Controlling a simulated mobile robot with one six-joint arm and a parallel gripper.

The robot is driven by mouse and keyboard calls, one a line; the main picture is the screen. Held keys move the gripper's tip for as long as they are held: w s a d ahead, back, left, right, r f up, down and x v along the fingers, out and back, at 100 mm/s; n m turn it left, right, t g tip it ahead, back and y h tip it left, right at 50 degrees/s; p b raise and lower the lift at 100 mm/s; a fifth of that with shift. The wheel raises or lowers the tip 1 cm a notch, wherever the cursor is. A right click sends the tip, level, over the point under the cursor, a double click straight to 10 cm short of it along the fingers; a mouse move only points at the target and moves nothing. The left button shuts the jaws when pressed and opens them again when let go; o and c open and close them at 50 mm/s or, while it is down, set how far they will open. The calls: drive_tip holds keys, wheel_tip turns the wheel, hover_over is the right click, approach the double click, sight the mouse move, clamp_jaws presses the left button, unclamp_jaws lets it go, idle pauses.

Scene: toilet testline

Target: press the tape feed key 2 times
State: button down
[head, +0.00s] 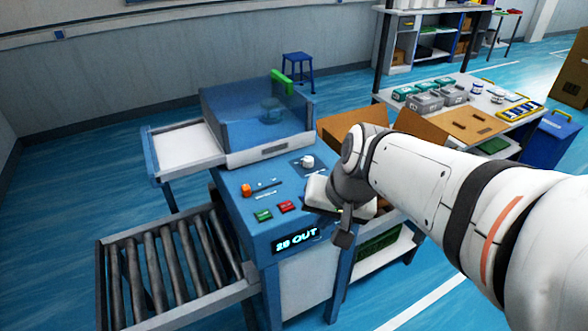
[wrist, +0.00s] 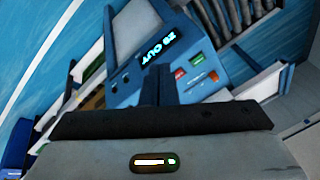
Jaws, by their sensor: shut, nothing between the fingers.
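The blue machine's control panel (head: 235,205) is below the clear-covered box. It carries a green key (head: 263,215), a red key (head: 286,206), an orange control (head: 246,190) and a white knob (head: 307,161). Their labels are too small to read, so I cannot tell which is the tape feed key. The front display (head: 296,242) reads "28 OUT". My gripper (head: 343,238) is shut and empty, right of the display and apart from the keys. In the wrist view, the shut fingers (wrist: 158,72) point toward the panel, with the red key (wrist: 181,72) and green key (wrist: 196,58) beyond them.
A roller conveyor (head: 170,265) stands at the left, and a white tray (head: 188,147) sticks out behind it. A clear-covered box (head: 255,120) rises behind the panel. At the right are an open cardboard box (head: 420,125) and a table (head: 470,105) with several grey bins.

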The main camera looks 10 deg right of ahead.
drive_tip(key=w+d+f+m+t+y, duration=0.1)
drive_tip(key=w+f+m+t, duration=0.1)
drive_tip(key=w+m, duration=0.7)
drive_tip(key=w+d+f+m+t+y+b, duration=0.1)
drive_tip(key=w+d+f+m+t, duration=0.1)
drive_tip(key=w+m, duration=0.6)
drive_tip(key=w+f, duration=0.1)
drive_tip(key=w, duration=0.5)
drive_tip(key=shift+w+d+f+m+y, duration=0.2)
drive_tip(key=shift+f+m+y, duration=0.1)
drive_tip(key=shift+f+m, duration=0.1)
wheel_tip(320, 180, down, 9)
drive_tip(key=b, duration=0.7)
drive_tip(key=shift+r+b, duration=0.15)
drive_tip(key=shift+b, duration=0.2)
drive_tip(key=shift+w+f+b, duration=0.1)
drive_tip(key=shift+f+b, duration=0.3)
drive_tip(key=shift+b, duration=0.1)
